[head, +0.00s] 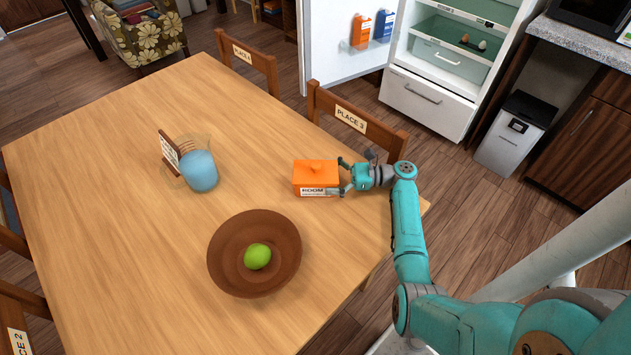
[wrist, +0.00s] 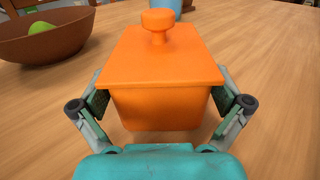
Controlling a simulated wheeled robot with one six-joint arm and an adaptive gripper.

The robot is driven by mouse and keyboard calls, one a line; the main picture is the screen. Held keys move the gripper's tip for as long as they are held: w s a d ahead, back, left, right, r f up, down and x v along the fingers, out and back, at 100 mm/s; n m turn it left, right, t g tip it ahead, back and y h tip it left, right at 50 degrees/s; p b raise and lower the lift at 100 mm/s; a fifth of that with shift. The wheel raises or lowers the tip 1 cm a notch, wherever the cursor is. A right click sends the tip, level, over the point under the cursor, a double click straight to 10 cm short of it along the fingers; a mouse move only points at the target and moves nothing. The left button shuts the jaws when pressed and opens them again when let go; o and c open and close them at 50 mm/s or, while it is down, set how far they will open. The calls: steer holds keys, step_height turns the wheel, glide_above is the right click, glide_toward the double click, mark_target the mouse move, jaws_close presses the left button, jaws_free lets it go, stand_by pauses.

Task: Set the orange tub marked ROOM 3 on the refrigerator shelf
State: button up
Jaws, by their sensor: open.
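The orange tub (head: 316,174) with a knobbed lid stands upright on the wooden table. Its white front label reads "ROOM", with the rest hard to make out. In the wrist view the tub (wrist: 160,85) fills the middle. My gripper (head: 343,178) is open at the tub's right side in the head view. In the wrist view its two fingers (wrist: 161,105) stand on either side of the tub, with no clear grip on it. The refrigerator (head: 435,75) stands open at the back right, with a glass shelf (head: 462,36) above a drawer.
A brown bowl (head: 225,262) with a green fruit (head: 257,256) stands left of my gripper. A blue-filled glass pitcher (head: 201,173) and a small sign (head: 170,150) stand farther left. Chair PLACE 3 (head: 350,118) is at the table's far edge. A bin (head: 514,132) stands beside the refrigerator.

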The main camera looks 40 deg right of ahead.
steer(key=shift+x, duration=0.9)
steer(key=c, duration=1.4)
steer(key=shift+r, duration=0.25)
steer(key=shift+r, duration=8.75)
